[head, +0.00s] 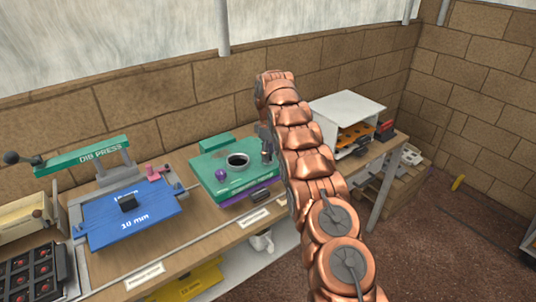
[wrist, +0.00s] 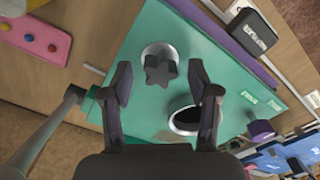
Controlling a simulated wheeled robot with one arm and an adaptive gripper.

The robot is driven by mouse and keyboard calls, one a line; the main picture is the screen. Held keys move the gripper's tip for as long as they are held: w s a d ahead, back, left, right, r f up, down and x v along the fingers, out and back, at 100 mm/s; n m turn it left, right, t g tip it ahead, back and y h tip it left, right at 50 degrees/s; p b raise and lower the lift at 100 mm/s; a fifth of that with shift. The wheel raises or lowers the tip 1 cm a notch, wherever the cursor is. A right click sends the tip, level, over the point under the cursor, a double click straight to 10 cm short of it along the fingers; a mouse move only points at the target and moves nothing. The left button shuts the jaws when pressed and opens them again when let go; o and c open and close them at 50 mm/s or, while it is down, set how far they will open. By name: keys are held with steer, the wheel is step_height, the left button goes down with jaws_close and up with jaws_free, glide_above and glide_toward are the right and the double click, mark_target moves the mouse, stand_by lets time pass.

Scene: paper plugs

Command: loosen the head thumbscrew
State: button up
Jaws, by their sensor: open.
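A dark star-shaped knob (wrist: 160,70), which looks like the thumbscrew, sits on a round silver seat on the green machine plate (wrist: 118,55). In the head view my gripper and arm hide the knob at the right end of the green machine (head: 207,178). My gripper (wrist: 160,75) is open and empty. In the wrist view its two dark fingertips appear on either side of the knob, with clear gaps. I cannot tell how high above it they are. In the head view my gripper (head: 266,145) is over the machine's right end.
Beside the knob is a ringed round opening (head: 237,161); a purple knob (head: 221,174) stands at the machine's edge. A grey lever (wrist: 45,135) crosses the wrist view's lower left. The die press (head: 130,212) is to the left, a white open box (head: 347,112) to the right.

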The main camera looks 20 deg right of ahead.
steer(key=shift+r+p, duration=0.95)
steer(key=shift+r, duration=0.9)
steer(key=m, duration=1.2)
steer(key=shift+p, duration=0.3)
steer(key=shift+f, duration=0.15)
steer(key=shift+f+b, duration=1.1)
steer(key=shift+f, duration=0.8)
steer(key=shift+c, duration=0.2)
steer(key=c, duration=1.1)
